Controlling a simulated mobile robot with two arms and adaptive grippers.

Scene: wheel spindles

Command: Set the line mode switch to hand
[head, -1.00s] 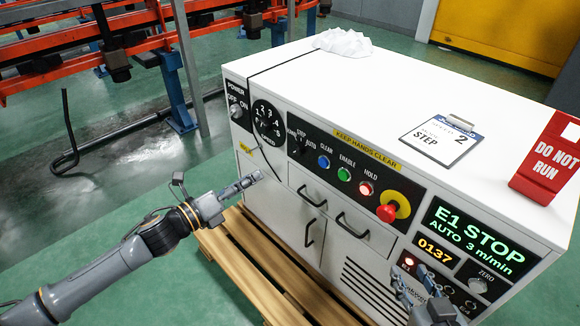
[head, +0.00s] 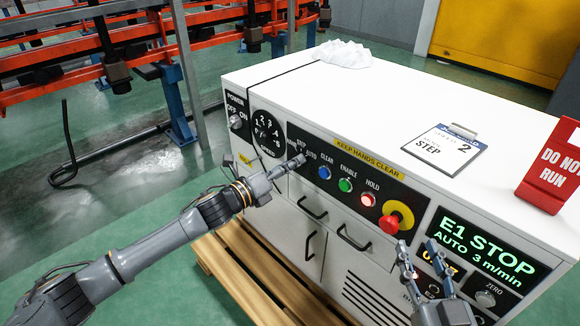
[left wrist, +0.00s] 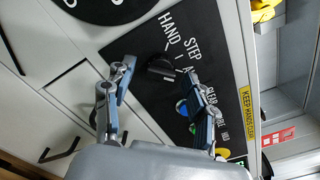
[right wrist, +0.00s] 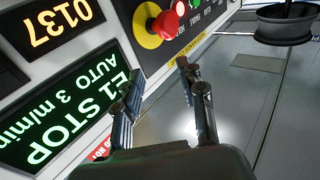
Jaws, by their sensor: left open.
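The line mode switch (left wrist: 161,68) is a black knob on the dark panel, with HAND and STEP printed beside it in the left wrist view. A third label is mostly hidden by a finger, and I cannot tell surely which mark the knob points at. My left gripper (left wrist: 157,72) is open, with a fingertip to either side of the knob in that view; contact is not clear. In the head view the left gripper (head: 287,168) covers the switch. My right gripper (head: 417,250) is open and empty in front of the panel's right end, below the red stop button.
The display (head: 482,248) reads E1 STOP, AUTO 3 m/min. Blue (head: 324,172), green (head: 345,185) and lit red (head: 367,199) buttons and a red mushroom button (head: 389,223) lie right of the switch. A STEP card (head: 443,150) and DO NOT RUN sign (head: 552,167) are on top.

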